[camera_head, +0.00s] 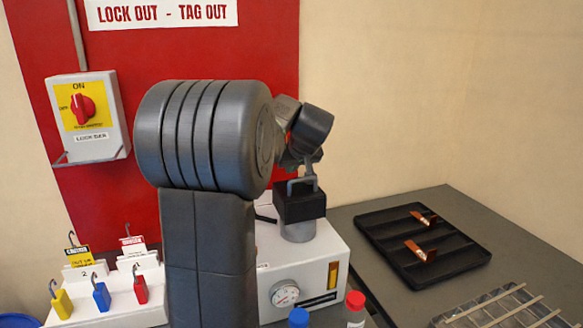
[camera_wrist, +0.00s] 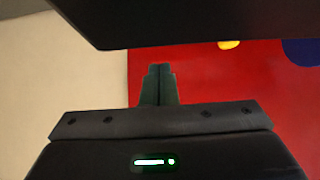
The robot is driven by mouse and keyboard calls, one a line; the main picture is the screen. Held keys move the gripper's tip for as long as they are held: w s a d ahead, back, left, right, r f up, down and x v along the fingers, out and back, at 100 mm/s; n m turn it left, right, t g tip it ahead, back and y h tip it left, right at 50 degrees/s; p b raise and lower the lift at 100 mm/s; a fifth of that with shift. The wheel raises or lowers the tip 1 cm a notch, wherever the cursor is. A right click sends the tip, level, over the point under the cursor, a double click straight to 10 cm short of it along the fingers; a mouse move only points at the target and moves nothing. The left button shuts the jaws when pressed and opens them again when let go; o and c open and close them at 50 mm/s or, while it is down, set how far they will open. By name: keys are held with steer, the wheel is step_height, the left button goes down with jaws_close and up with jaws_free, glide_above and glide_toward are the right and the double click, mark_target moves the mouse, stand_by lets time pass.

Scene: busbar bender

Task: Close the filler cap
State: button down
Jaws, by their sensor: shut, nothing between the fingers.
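A white unit (camera_head: 290,258) has a grey round neck (camera_head: 298,232) on its top. A black block (camera_head: 300,205) with a grey bracket above it sits over this neck; I cannot tell surely whether it is the filler cap or part of my gripper. My arm reaches over the unit, and its wrist is just above the block. My gripper (camera_wrist: 158,72) shows in the wrist view, its two narrow fingers together and empty. A dark slab (camera_wrist: 190,22) fills the top of that view, apart from the fingertips in the picture; I cannot tell what it is.
A gauge (camera_head: 285,294) is on the unit's front. Padlocks on a white stand (camera_head: 110,312) are at left. A black tray (camera_head: 425,245) with copper pieces is on the table at right. Blue-capped (camera_head: 299,317) and red-capped (camera_head: 355,301) bottles stand in front. A red board (camera_head: 270,50) is behind.

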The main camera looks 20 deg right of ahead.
steer(key=shift+s, duration=0.15)
steer(key=shift+s+r, duration=0.15)
steer(key=shift+s, duration=0.1)
stand_by(0.3)
steer(key=shift+r, duration=0.1)
